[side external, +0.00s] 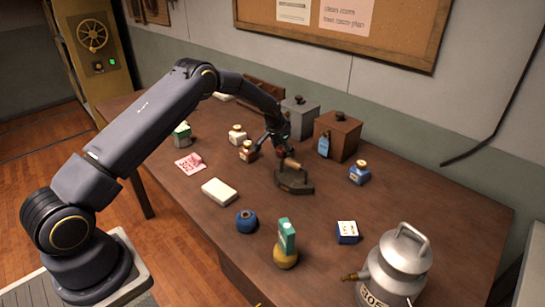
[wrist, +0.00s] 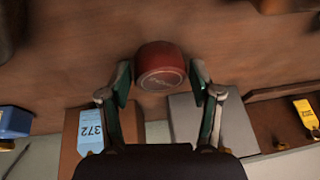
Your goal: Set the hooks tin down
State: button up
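A round red tin (wrist: 160,66), which I take to be the hooks tin, sits between the two fingers of my gripper (wrist: 161,75) in the wrist view. Its lettering is too small to read surely. In the side view my gripper (side external: 279,146) is over the middle back of the brown table (side external: 330,220), and only a little red shows there. I cannot tell whether the tin touches the table.
A dark tool with a wooden handle (side external: 293,181) stands just in front of my gripper. A brown box (side external: 340,134) with a blue tag and a grey box (side external: 299,115) stand behind. Small bottles are at both sides. The right front table has clear areas.

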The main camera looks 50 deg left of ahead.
jog(key=shift+o, duration=0.8)
jog(key=shift+r, duration=0.1)
jog(key=shift+s+r, duration=0.1)
jog(key=shift+r, duration=0.25)
jog(key=s+d+f+v, duration=0.1)
jog(key=s+d+v, duration=0.1)
jog(key=v, duration=1.3)
jog(key=s+d+f+v, duration=0.1)
jog(key=s+d+v, duration=0.1)
jog(key=v, duration=1.3)
jog(key=s+d, duration=0.3)
jog(key=s, duration=1)
jog(key=s+d+r+t+h, duration=0.1)
jog(key=s+d, duration=0.2)
jog(key=s, duration=1)
jog(key=shift+s+r, duration=0.15)
jog(key=shift+s, duration=0.25)
jog(key=shift+d, duration=0.1)
